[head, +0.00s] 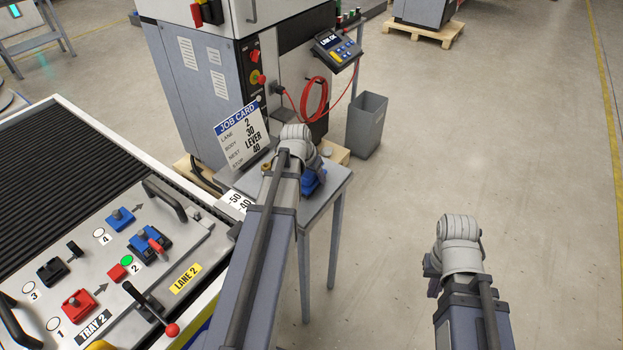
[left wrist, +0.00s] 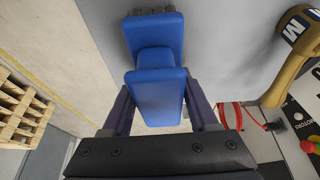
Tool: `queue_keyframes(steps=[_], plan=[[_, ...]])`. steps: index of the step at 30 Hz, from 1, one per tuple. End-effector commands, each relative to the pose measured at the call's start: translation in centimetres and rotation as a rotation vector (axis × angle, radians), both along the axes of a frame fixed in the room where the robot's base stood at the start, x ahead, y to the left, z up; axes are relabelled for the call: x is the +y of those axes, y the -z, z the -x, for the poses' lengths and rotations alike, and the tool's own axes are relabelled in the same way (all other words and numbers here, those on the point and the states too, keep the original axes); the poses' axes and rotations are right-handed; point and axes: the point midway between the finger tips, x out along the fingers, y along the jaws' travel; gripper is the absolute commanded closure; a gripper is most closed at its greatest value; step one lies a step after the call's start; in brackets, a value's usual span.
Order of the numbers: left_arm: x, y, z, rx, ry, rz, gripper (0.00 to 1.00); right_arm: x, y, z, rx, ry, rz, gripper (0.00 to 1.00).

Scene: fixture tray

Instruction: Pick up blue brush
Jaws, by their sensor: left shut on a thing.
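The blue brush (left wrist: 156,90) fills the middle of the left wrist view, with a dark strip, perhaps bristles, at its top. My left gripper (left wrist: 160,104) is shut on it, one finger on each side. In the head view the brush (head: 314,181) shows as a blue patch beside my left wrist, over the small grey table (head: 332,184); the wrist hides most of it. Whether it touches the table top is unclear. My right gripper (head: 432,276) is at the lower right over bare floor, mostly hidden by its wrist; its jaws cannot be made out.
A fixture tray (head: 200,262) with blue, red and black parts lies at left. A job card (head: 242,136) stands behind the small table. A grey bin (head: 367,124) is beyond it. A tan object marked M (left wrist: 290,60) lies near the brush. The floor at right is clear.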

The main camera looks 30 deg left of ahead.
Motion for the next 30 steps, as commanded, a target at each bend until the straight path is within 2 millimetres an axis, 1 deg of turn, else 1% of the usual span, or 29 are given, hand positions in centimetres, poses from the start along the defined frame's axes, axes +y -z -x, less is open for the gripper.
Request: queue_keyframes(steps=[1,4,12,17,23,30], plan=[[0.0,0.0,0.0,0.000,0.000,0.000,0.89,0.0,0.0,0.0,0.000,0.000,0.000,1.00],[0.0,0.0,0.0,0.000,0.000,0.000,1.00,0.0,0.0,0.0,0.000,0.000,0.000,1.00],[0.0,0.0,0.0,0.000,0.000,0.000,1.00,0.0,0.0,0.0,0.000,0.000,0.000,1.00],[0.0,-0.6,0.0,0.000,0.000,0.000,1.00,0.0,-0.6,0.0,0.000,0.000,0.000,1.00],[0.0,-2.4,0.0,0.000,0.000,0.000,1.00,0.0,-2.4,0.0,0.000,0.000,0.000,1.00],[0.0,-6.0,0.0,0.000,0.000,0.000,1.00,0.0,-6.0,0.0,0.000,0.000,0.000,1.00]])
